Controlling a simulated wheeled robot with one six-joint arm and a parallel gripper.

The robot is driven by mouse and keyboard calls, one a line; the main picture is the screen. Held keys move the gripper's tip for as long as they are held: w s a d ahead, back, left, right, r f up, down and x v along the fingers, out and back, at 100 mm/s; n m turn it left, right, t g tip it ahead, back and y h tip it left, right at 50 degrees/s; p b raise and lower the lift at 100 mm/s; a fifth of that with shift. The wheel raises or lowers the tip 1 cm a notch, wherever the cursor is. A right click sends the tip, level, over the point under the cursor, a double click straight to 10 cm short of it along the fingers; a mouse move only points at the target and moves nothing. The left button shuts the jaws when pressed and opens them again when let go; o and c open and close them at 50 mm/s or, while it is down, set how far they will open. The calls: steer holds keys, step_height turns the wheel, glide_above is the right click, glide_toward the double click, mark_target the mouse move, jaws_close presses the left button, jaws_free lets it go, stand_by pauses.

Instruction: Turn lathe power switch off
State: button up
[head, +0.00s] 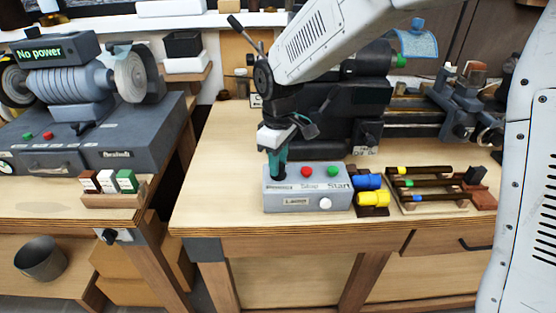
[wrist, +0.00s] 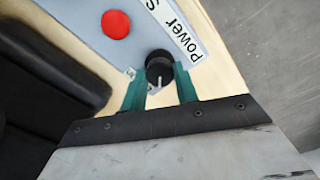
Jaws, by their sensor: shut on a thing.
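The lathe control box (head: 300,203) is grey and sits at the front of the bench, with a red stop button (head: 306,171), a green start button (head: 333,171) and a white knob on its front. The lathe power switch is a round black knob (wrist: 159,66) with a white pointer line, beside the word "Power" in the wrist view. My gripper (head: 277,158) points down over the left end of the box. In the wrist view its two teal fingers (wrist: 158,80) are on either side of the knob, shut on it. In the head view the fingers mostly hide the knob.
The dark lathe (head: 340,105) stands behind the box. Blue (head: 368,182) and yellow (head: 373,199) cylinders and a wooden tray of tools (head: 437,206) lie to the right. A bench grinder (head: 70,85) marked "No power" stands left. Bare bench lies left of the box.

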steer(key=o, duration=1)
steer(key=shift+r, duration=0.1)
step_height(320, 180, up, 8)
steer(key=shift+f, duration=0.15)
steer(key=s+d+r+m, duration=0.1)
steer(key=s+d+m, duration=0.3)
steer(key=s+d, duration=0.3)
steer(key=s+d+r+m+t, duration=0.1)
steer(key=s+d+m, duration=0.3)
steer(key=s+d, duration=0.4)
steer(key=s+d+r+m, duration=0.1)
steer(key=s+d+m, duration=0.2)
steer(key=s+d, duration=0.4)
steer(key=shift+s+d+r+m, duration=0.1)
steer(key=shift+s+m, duration=0.05)
steer(key=shift+s, duration=0.75)
steer(key=shift+s+d+r+m, duration=0.1)
steer(key=shift+s+d, duration=0.05)
steer(key=shift+s, duration=0.8)
steer(key=shift+s+d+r+m, duration=0.1)
steer(key=shift+s+m, duration=0.05)
steer(key=shift+s, duration=0.75)
